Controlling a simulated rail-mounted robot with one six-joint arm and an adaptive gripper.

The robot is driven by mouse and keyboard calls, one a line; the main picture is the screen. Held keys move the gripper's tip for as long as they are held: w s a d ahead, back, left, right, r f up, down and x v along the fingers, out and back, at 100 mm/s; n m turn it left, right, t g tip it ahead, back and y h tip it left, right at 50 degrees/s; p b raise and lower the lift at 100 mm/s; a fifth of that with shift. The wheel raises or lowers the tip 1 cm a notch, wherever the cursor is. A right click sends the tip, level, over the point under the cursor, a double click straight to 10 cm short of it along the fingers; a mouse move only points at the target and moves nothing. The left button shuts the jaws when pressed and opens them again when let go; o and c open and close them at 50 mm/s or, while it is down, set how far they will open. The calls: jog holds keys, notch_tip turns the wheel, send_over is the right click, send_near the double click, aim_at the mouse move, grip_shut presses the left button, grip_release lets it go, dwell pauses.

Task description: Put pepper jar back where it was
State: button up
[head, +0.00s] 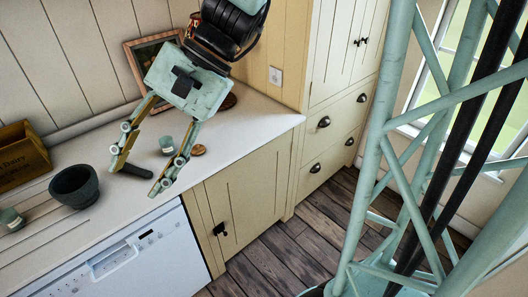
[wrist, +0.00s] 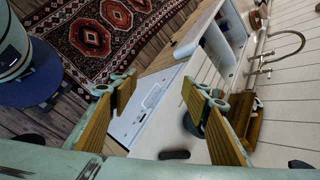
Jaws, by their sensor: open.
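My gripper (head: 136,178) hangs over the counter with its two fingers spread wide; nothing is held between them. The wrist view shows the open fingers (wrist: 148,92) too. A small pale teal jar (head: 166,145) stands on the counter, seen between the fingers in the head view, closer to the right one. Another small teal jar (head: 11,219) stands at the far left of the counter. I cannot read labels, so I cannot tell which is the pepper jar. A round wooden piece, perhaps a lid (head: 198,150), lies right of the nearer jar.
A dark mortar (head: 74,186) and a dark pestle-like piece (head: 130,170) are on the counter (head: 255,117). A wooden crate (head: 24,158) stands at left. A picture frame (head: 150,55) leans on the wall behind my gripper. The counter's right end is clear. A faucet (wrist: 285,50) shows in the wrist view.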

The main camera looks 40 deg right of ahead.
jog(key=s+d+r+n+t+h, duration=0.1)
jog(key=s+d+r+n+h, duration=0.2)
jog(key=s+d, duration=0.4)
jog(key=s+d+r+n+t+h, duration=0.2)
jog(key=s+d+n+h, duration=0.3)
jog(key=s, duration=0.5)
jog(key=shift+s+d+r+n+h, duration=0.15)
jog(key=shift+d+r+n+h, duration=0.15)
jog(key=shift+d+r+n, duration=0.8)
jog(key=shift+d+f+m, duration=0.2)
jog(key=shift+d+m, duration=0.05)
jog(key=shift+m, duration=0.05)
